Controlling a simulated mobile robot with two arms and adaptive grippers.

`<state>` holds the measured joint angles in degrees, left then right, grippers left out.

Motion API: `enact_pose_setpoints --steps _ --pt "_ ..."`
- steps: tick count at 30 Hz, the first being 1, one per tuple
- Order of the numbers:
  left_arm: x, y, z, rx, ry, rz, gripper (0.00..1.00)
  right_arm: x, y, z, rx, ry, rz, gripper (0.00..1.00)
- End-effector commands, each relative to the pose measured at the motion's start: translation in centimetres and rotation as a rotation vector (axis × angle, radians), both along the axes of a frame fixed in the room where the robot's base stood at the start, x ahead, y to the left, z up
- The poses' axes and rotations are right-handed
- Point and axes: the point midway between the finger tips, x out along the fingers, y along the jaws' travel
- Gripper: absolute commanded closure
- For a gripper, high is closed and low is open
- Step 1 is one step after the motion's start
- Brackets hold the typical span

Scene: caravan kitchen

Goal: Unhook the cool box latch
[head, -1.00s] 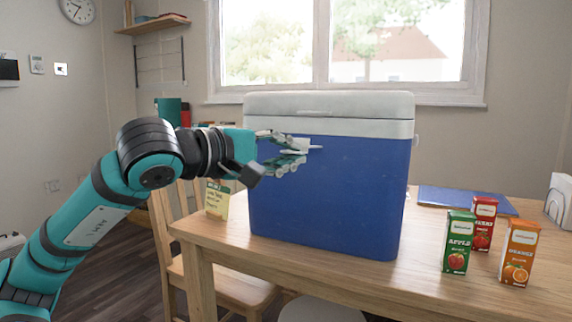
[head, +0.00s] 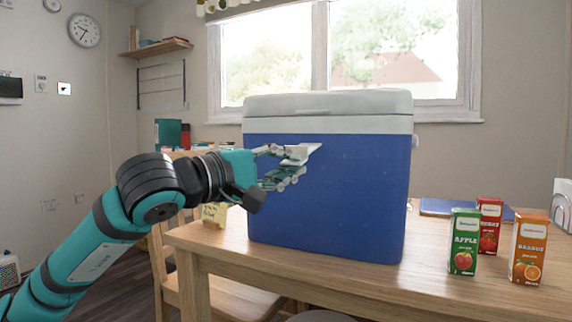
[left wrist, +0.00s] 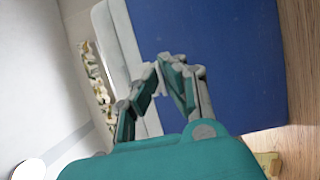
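The cool box (head: 335,205) stands upright on the wooden table, with a blue body and a pale grey lid (head: 340,103) that sits closed. Its small white latch (head: 308,150) is on the front near the lid seam and sticks out at a tilt. My left gripper (head: 294,161) is at the latch, its fingers drawn together around it. In the left wrist view the fingertips (left wrist: 161,74) come close together with a pale piece between them, against the blue body (left wrist: 220,60). The fingers partly hide the latch. My right gripper is not in view.
Green (head: 464,242), red (head: 488,226) and orange (head: 528,250) juice cartons stand right of the cool box. A blue folder (head: 440,207) lies behind them. A wooden chair (head: 165,262) is at the table's left end, and a small yellow package (head: 214,213) is left of the box.

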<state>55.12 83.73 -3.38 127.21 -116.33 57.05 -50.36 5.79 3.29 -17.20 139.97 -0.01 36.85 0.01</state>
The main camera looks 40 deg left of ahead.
Motion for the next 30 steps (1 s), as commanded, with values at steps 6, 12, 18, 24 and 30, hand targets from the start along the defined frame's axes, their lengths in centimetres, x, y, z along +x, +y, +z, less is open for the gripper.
enact_pose_setpoints --steps 6,12,18,24,30 --pt "0.2 -0.1 -0.6 -0.007 0.018 -0.002 1.0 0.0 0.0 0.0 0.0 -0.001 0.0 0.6" --pt "0.2 -0.1 -0.6 -0.005 0.018 -0.003 0.86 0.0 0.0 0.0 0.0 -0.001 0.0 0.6" --pt "0.1 -0.1 -0.5 -0.003 0.015 -0.002 0.86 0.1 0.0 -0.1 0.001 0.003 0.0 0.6" --pt "-0.4 -0.3 -0.5 -0.001 0.013 -0.007 0.86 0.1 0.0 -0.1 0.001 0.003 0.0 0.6" --pt "-1.8 -0.2 -0.5 -0.002 0.013 -0.009 0.86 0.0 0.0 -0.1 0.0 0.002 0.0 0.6"
